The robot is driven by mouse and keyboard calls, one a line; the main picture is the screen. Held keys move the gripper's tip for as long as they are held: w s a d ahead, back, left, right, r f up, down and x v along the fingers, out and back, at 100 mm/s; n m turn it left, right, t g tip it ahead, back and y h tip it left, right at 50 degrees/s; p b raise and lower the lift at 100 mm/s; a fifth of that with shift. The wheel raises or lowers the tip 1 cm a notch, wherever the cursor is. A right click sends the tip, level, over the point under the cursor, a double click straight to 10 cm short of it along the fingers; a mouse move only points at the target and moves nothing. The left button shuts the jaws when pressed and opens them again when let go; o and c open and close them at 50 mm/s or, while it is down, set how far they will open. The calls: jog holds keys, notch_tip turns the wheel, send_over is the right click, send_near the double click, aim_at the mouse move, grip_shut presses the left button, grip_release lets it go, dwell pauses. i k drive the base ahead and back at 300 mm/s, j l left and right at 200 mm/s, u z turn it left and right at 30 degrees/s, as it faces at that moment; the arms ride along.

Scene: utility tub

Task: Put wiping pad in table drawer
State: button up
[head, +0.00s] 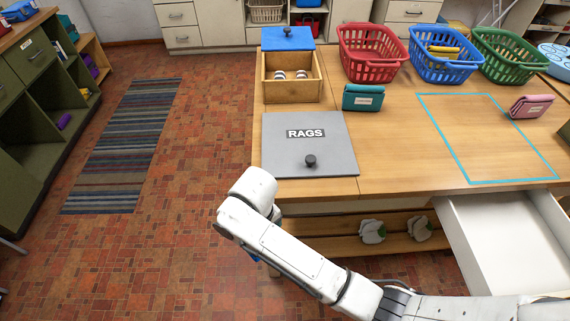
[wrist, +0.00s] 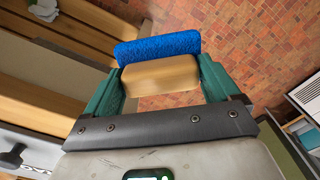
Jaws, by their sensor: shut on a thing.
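The wiping pad (wrist: 160,75), a wooden block with a blue face, is gripped between the two teal fingers of my gripper (wrist: 159,82) in the wrist view. In the head view my forearm hides most of my gripper and the pad. The gripper hangs off the table's left front corner, over the brick floor. The table drawer (head: 505,245) is white, pulled open at the table's right front, and its visible inside looks empty. My gripper is well to the left of it.
A grey RAGS lid (head: 335,158) lies at the table's front left, near my arm. An open wooden box (head: 291,91) stands behind it. Red (head: 371,64), blue and green baskets line the back. A lower shelf (head: 390,240) holds bundled rags. Teal and pink cases lie on the table.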

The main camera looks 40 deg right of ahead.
aim_at(514, 254)
jog(key=i+j, duration=0.1)
jog(key=j, duration=1.05)
jog(key=i+j, duration=0.15)
jog(key=j, duration=0.45)
jog(key=j+z, duration=0.6)
jog(key=z, duration=0.2)
jog(key=j+z, duration=0.3)
jog(key=z, duration=0.15)
jog(key=i+l+z, duration=0.2)
jog(key=z, duration=0.2)
jog(key=i+z, duration=0.4)
jog(key=i, duration=0.35)
